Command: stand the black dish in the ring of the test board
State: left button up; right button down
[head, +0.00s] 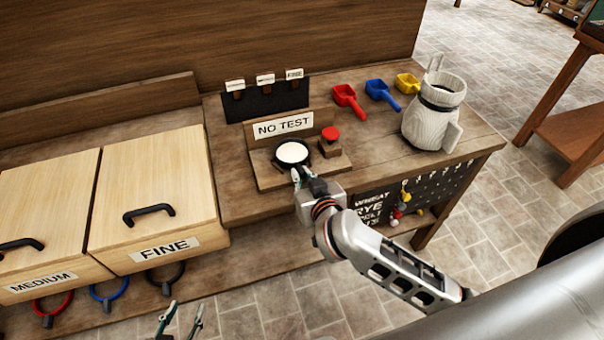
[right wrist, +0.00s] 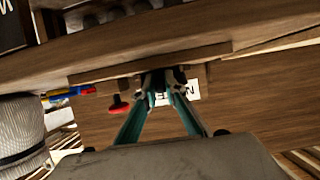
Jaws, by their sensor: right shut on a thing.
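The black dish (head: 278,163) shows in the head view with a white filling, over the middle of the wooden test board (head: 265,184). My right gripper (head: 298,175) is shut on its near side. In the right wrist view, the teal fingers of my right gripper (right wrist: 163,82) close on a dark part. The dish looks about level; I cannot tell whether it touches the board. The ring is not visible, perhaps hidden under the dish. My left gripper (head: 181,318) is at the bottom edge of the head view, fingers apart and empty, away from the board.
A NO TEST sign (head: 283,126) stands behind the dish, and a red button (head: 330,134) is right of it. Red (head: 349,100), blue (head: 381,90) and yellow (head: 408,83) scoops and a pale sack (head: 432,125) stand further right. Wooden bins (head: 160,190) are left.

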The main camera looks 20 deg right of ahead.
dwell(0.3)
jog(key=c, duration=2)
grip_release()
jog(key=v, duration=1.2)
jog(key=shift+d, duration=0.1)
